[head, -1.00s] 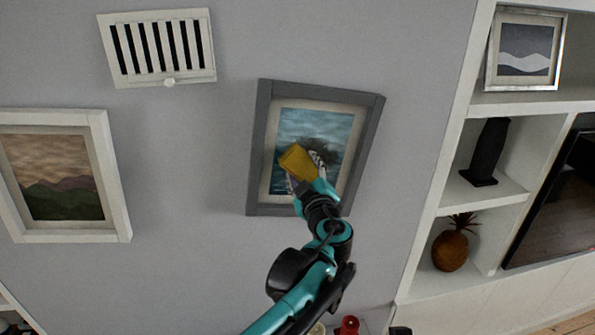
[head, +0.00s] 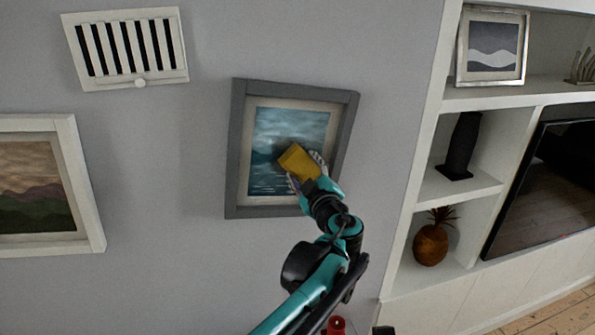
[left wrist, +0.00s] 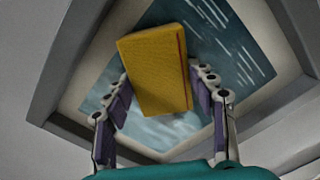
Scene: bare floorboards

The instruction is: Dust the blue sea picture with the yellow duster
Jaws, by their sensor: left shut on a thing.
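The blue sea picture (head: 272,130) hangs on the wall in a grey frame, slightly right of centre in the head view. It fills the background of the left wrist view (left wrist: 228,55). My left gripper (head: 306,168) is shut on the yellow duster (head: 298,160), a block held in front of the picture's lower right part. In the left wrist view the duster (left wrist: 155,72) sits between the fingers (left wrist: 163,90). I cannot tell whether it touches the picture. A faint darker patch shows on the picture beside the duster. My right gripper is not in view.
A white-framed mountain picture (head: 88,200) hangs at the left, below a white wall vent (head: 128,84). White shelves (head: 458,186) at the right hold a framed picture (head: 492,44), a dark vase (head: 460,146) and a pineapple ornament (head: 431,244). A red object (head: 336,325) shows at the bottom.

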